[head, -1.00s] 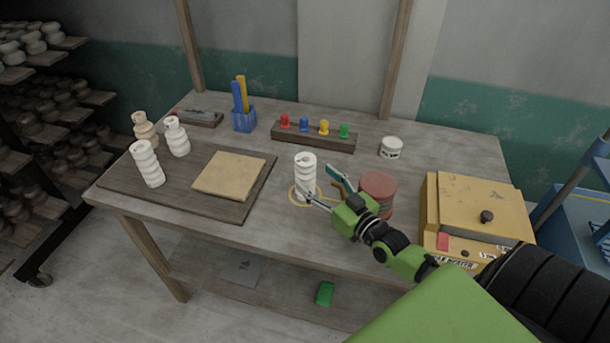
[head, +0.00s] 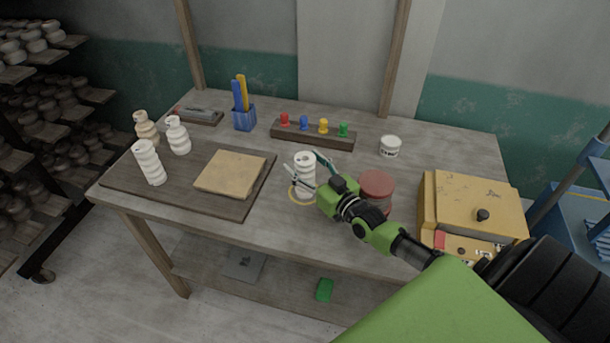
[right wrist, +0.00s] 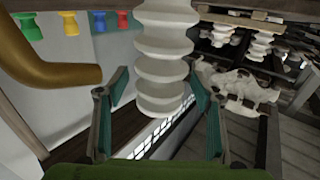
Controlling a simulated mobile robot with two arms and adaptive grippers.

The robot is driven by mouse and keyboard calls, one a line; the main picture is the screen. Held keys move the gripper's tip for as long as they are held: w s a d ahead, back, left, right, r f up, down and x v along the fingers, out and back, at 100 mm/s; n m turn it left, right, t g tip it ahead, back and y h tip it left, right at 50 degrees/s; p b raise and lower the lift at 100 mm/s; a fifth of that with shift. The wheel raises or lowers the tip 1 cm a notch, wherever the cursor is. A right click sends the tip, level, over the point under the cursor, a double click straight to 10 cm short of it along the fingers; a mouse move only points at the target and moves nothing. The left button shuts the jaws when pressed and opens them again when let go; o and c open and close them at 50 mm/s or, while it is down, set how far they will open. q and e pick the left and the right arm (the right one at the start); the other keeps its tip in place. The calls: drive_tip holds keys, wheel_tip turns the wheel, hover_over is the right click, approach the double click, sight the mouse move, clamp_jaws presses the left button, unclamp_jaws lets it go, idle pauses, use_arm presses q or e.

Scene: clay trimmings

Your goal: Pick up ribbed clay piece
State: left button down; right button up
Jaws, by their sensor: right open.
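A white ribbed clay piece (head: 305,180) stands upright inside a yellow ring marked on the wooden table. My right gripper (head: 302,160) is open at this piece, with one finger on each side of it. In the right wrist view the ribbed piece (right wrist: 163,65) stands between the spread fingers (right wrist: 160,95), with gaps visible on both sides. A second white ribbed piece (head: 148,162) stands on the dark board at the left. My left gripper is not in view.
A red-brown can (head: 376,187) stands close beside my right gripper. A yellow box (head: 475,200) is at the right. Behind are a rack of coloured knobs (head: 313,136) and a white jar (head: 390,146). A tan slab (head: 230,174) lies on the dark board (head: 125,180).

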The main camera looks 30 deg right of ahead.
drive_tip(key=c, duration=1.7)
drive_tip(key=shift+r, duration=0.15)
clamp_jaws()
drive_tip(key=shift+r, duration=0.1)
